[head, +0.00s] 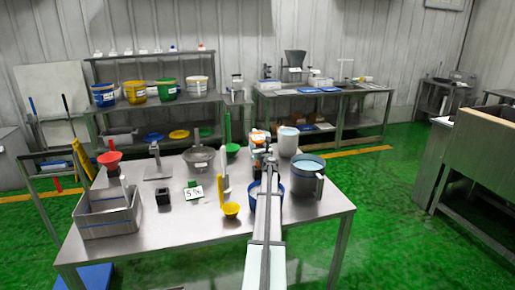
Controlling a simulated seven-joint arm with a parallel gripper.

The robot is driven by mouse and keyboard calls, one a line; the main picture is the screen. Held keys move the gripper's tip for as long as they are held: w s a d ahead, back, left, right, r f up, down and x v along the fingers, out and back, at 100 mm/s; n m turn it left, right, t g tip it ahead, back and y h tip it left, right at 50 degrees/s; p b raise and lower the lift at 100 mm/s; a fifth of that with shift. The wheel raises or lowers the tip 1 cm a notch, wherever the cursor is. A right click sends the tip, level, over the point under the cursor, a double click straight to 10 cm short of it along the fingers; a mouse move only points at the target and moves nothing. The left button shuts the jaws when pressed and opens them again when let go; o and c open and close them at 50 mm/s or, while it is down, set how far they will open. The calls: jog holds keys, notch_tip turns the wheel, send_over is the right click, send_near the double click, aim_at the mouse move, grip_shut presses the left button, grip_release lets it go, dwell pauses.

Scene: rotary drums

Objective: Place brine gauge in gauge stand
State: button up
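My arm reaches forward over the right half of the steel table, and my gripper (261,150) is at its far end, above and behind a blue-rimmed container (277,199). The fingers are small and partly hidden by my arm, so I cannot tell whether they are open or shut or hold anything. A small black holder (163,198) with an open top, which looks like the gauge stand, stands on the left half of the table. I cannot clearly make out the brine gauge; it may be hidden by my arm or inside a container.
A grey bin (110,222) stands at the table's left end, with a red funnel (110,160) behind it. A card (194,194), yellow ladle (231,209), grey bowl (200,159), steel jug (307,178) and white tub (288,142) are also there.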

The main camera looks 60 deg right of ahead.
jog(key=shift+o, duration=0.6)
jog(key=shift+r, duration=0.15)
jog(key=v, duration=1.2)
